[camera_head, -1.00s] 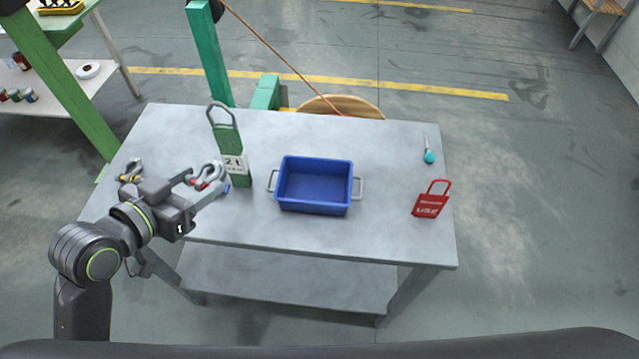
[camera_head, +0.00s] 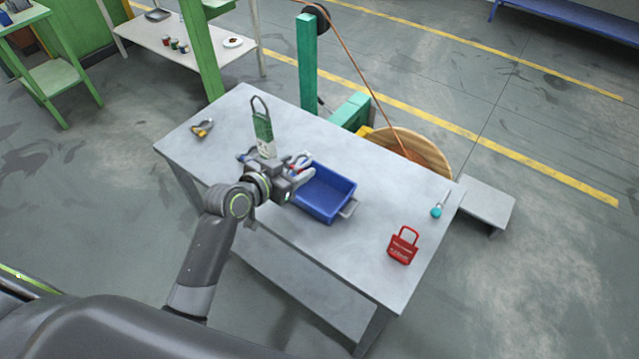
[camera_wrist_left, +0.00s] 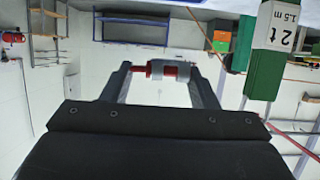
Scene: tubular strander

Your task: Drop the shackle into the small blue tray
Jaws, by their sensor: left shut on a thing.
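My left gripper (camera_head: 297,167) is shut on a grey shackle with a red pin (camera_head: 302,160), at the upper left end of the small blue tray (camera_head: 337,218). In the head view the gripper partly covers that end of the tray. The wrist view shows the shackle (camera_wrist_left: 168,69) held between both fingers of the left gripper (camera_wrist_left: 158,76). How high it is above the tray I cannot tell. The part of the tray's inside that I see is empty. My right gripper is not in view.
A green tagged block with a loop handle (camera_head: 263,130) stands just left of the gripper. A yellow-pinned shackle (camera_head: 203,128) lies at the table's far left.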

